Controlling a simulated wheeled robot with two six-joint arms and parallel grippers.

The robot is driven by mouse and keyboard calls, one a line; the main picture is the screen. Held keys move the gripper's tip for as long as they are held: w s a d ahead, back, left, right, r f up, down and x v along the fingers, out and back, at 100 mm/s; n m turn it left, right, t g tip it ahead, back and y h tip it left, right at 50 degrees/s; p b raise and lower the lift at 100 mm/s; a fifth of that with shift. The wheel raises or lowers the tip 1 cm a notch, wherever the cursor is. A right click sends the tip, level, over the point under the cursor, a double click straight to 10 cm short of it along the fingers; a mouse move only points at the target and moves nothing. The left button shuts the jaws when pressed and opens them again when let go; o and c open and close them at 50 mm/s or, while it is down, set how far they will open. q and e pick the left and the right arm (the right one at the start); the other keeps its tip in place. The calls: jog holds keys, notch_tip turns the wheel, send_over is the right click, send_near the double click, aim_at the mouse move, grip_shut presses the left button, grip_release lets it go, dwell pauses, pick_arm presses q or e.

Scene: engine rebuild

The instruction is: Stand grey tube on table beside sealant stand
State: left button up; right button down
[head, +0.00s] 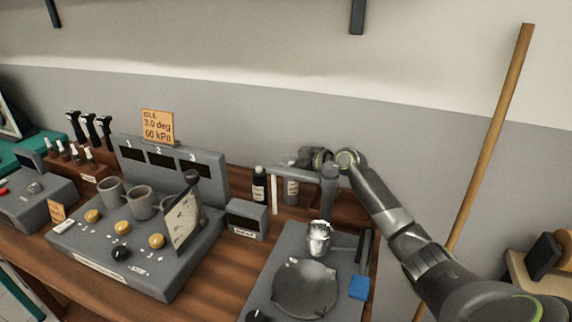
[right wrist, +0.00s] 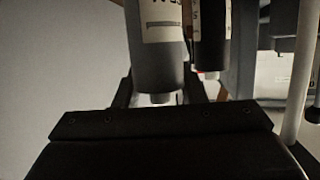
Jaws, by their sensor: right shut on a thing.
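The grey tube (head: 291,191) with a pale label stands near the wall, behind a grey horizontal bar. In the right wrist view the grey tube (right wrist: 158,68) sits between the finger tips of my right gripper (right wrist: 160,98), which is shut on it. In the head view my right gripper (head: 306,162) reaches in from the right, and its fingers are partly hidden by the bar. A black tube (head: 259,184) with a white label stands to the left; it also shows close beside the grey tube in the right wrist view (right wrist: 209,42). I cannot make out the sealant stand clearly. My left gripper is not in view.
A grey post (head: 328,190) with the bar and a thin white rod (head: 275,192) stands close in front of the gripper. A small grey box (head: 247,220) is in front of the black tube. A metal cup (head: 318,238) and a round dark plate (head: 305,288) are nearer.

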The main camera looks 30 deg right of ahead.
jog(key=c, duration=0.9)
grip_release()
jog(key=shift+f, duration=0.1)
jog(key=shift+r+p, duration=0.25)
jog(key=shift+p, duration=0.05)
jog(key=b+v, duration=0.2)
jog(key=v, duration=1)
jog(key=shift+b, duration=0.35)
